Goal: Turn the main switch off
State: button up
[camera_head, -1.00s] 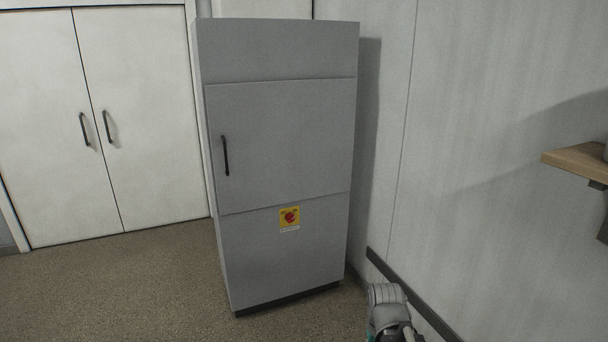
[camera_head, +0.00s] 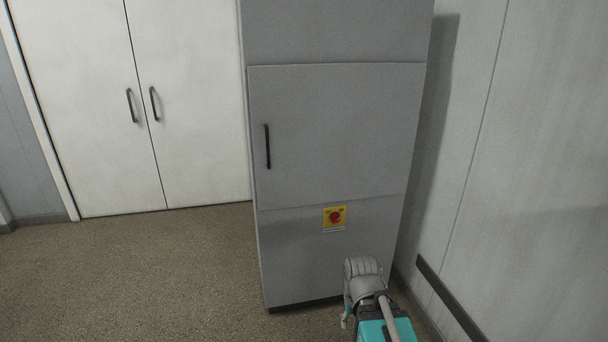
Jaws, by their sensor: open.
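The main switch (camera_head: 336,217) is a round red knob on a yellow plate, with a small white label under it. It sits on the lower front of a tall grey cabinet (camera_head: 330,130). The knob's markings are too small to read, so I cannot tell its position. Part of my arm, grey with a teal section, shows at the bottom, below and right of the switch. It overlaps the cabinet's lower front in the picture. I cannot make out my gripper's fingers. Nothing covers the switch.
The cabinet door has a black vertical handle (camera_head: 267,147). White double doors (camera_head: 190,150) stand behind to the left. A pale wall (camera_head: 540,150) with a dark low rail (camera_head: 450,298) runs along the right. The speckled floor (camera_head: 160,270) is clear at the left.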

aim_at(336, 218)
jog(key=u, duration=0.3)
jog(key=i, duration=1.1)
jog(key=u, duration=0.45)
